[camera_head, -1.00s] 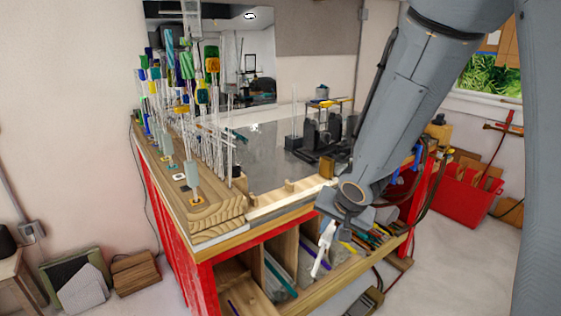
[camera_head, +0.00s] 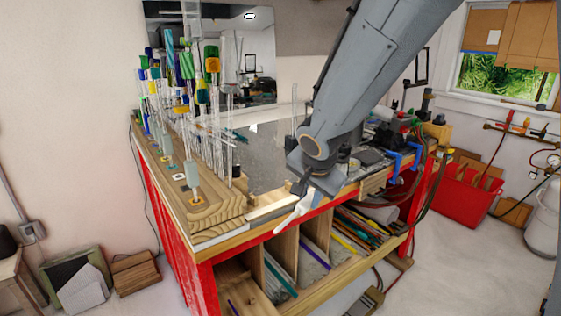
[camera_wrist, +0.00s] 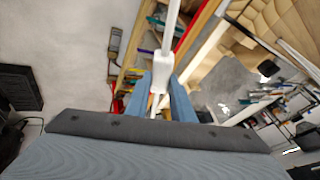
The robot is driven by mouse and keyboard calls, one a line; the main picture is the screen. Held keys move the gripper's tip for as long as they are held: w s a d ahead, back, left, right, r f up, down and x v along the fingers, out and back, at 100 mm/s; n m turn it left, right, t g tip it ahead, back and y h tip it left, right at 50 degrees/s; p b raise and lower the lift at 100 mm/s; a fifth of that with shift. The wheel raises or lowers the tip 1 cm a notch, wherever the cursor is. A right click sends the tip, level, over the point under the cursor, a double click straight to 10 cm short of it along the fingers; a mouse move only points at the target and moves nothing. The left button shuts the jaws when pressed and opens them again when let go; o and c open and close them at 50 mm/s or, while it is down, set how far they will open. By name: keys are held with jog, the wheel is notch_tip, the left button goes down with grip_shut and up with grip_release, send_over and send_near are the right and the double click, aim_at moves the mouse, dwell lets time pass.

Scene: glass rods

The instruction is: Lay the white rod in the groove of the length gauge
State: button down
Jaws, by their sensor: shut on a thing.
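My gripper (camera_head: 303,196) is shut on the white rod (camera_head: 288,221), in front of the bench's front edge. In the head view the rod slants down and left from the jaws. In the wrist view the white rod (camera_wrist: 173,27) runs up from between the fingers (camera_wrist: 160,82). A pale wooden strip (camera_head: 265,210) along the bench's front edge looks like the length gauge. My gripper is close to its right part and hides some of it. Its groove is too small to make out. I cannot tell whether the rod touches the strip.
A wooden rack (camera_head: 212,208) with several upright glass rods and tools stands at the bench's left. The grey bench top (camera_head: 262,150) behind the strip is mostly clear. Below is an open shelf with dividers and coloured rods (camera_head: 362,228). A red bin (camera_head: 467,195) stands at right.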

jog(key=w+a+r+m+h, duration=0.1)
jog(key=w+a+r+m, duration=0.2)
jog(key=a+r, duration=0.3)
notch_tip(320, 180, up, 4)
jog(key=shift+w+a+r+m, duration=0.1)
jog(key=shift+w+a+m, duration=0.3)
jog(key=shift+w, duration=0.05)
